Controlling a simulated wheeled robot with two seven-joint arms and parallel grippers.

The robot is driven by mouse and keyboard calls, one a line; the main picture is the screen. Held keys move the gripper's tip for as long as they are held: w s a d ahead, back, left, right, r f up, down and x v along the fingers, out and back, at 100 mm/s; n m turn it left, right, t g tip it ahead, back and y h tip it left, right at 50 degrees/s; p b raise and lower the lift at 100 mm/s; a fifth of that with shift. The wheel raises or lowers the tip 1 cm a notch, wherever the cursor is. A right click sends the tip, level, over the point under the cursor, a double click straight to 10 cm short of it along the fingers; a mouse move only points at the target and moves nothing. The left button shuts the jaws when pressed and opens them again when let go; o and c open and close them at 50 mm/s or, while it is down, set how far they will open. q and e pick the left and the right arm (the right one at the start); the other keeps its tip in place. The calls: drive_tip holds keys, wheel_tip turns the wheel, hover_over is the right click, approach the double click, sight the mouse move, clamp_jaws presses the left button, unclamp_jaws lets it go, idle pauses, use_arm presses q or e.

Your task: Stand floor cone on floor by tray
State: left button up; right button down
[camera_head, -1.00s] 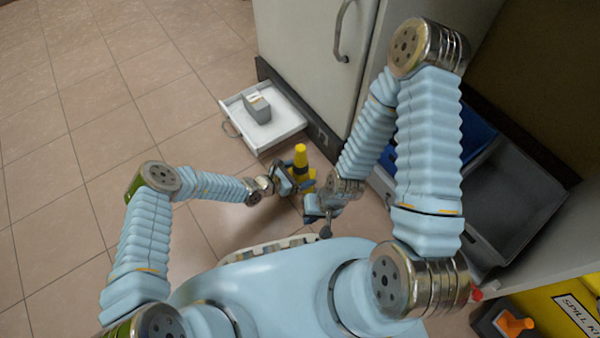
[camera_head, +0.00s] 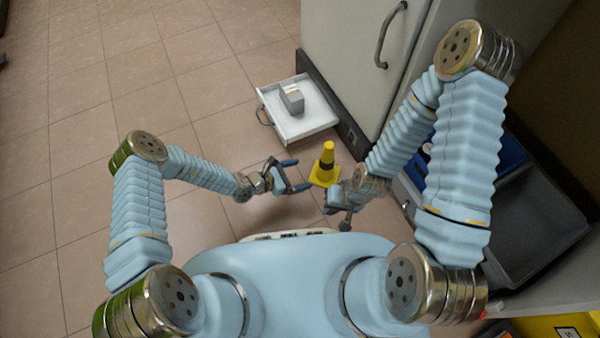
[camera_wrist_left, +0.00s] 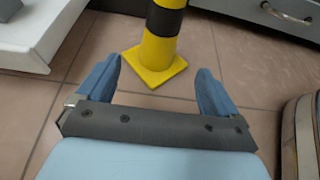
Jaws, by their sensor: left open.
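The yellow floor cone (camera_head: 327,166) with a dark band stands upright on the tiled floor, just in front of the tray. It also shows in the left wrist view (camera_wrist_left: 158,56), its square base flat on the tiles and its top cut off. The white tray (camera_head: 306,130) is a shallow drawer-like box low by the cabinet, holding a grey block. My left gripper (camera_head: 297,174) is open and empty, left of the cone; in the wrist view its fingers (camera_wrist_left: 160,88) point at the cone, apart from it. My right gripper (camera_head: 337,205) is below the cone; its fingers are unclear.
The grey block (camera_head: 292,98) lies in the tray. A white cabinet (camera_head: 354,60) rises behind it. A dark grey bin (camera_head: 535,220) and a blue bin (camera_head: 512,150) stand at the right. Tiled floor is free on the left.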

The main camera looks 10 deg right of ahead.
use_arm(q)
drive_tip(key=s+a+r+m+g+y, duration=0.1)
drive_tip(key=s+a+m+g+y, duration=0.1)
drive_tip(key=s+a+m+g, duration=0.4)
drive_tip(key=s+a+r+m+g+y, duration=0.1)
drive_tip(key=s+a+m+y, duration=0.2)
drive_tip(key=s, duration=0.5)
drive_tip(key=s+a+r+m+t+y, duration=0.2)
drive_tip(key=a+r+m, duration=0.5)
drive_tip(key=m, duration=0.4)
drive_tip(key=shift+s+a+r+t+y, duration=0.2)
drive_tip(key=shift+a+r+t+y, duration=0.15)
drive_tip(key=shift+a+t+y, duration=0.4)
drive_tip(key=shift+d, duration=0.15)
wheel_tip(320, 180, up, 8)
drive_tip(key=p, duration=0.8)
drive_tip(key=shift+d, duration=0.3)
drive_tip(key=shift+s+r, duration=0.1)
